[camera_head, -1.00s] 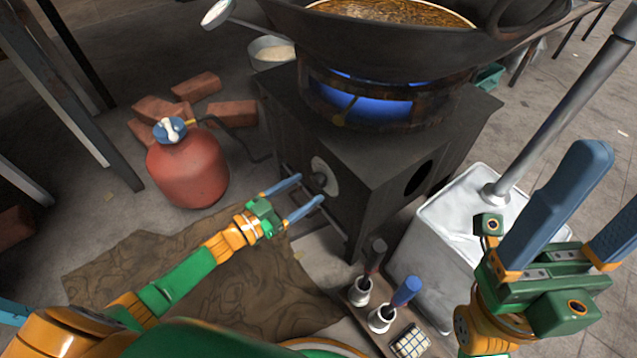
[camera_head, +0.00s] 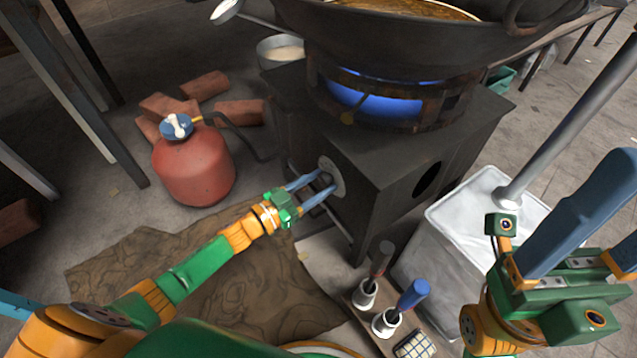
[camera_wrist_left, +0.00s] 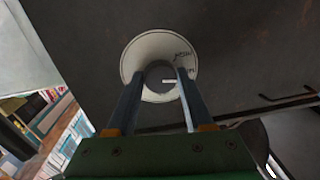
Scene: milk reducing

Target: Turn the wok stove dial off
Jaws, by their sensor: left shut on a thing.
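The stove dial (camera_head: 337,174) is on the front face of the dark wok stove (camera_head: 385,165); its round pale plate also shows in the left wrist view (camera_wrist_left: 137,58). My left gripper (camera_head: 326,183) reaches it from the left, its two blue fingers on either side of the knob and shut on it. In the left wrist view the fingertips (camera_wrist_left: 158,76) straddle the knob, whose middle bears a short white mark. Blue flame (camera_head: 375,103) burns under the wok (camera_head: 400,40). My right gripper (camera_head: 600,225) is open and empty at the right edge, partly out of view.
A red gas cylinder (camera_head: 194,168) with a hose stands left of the stove, near several bricks (camera_head: 205,86).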

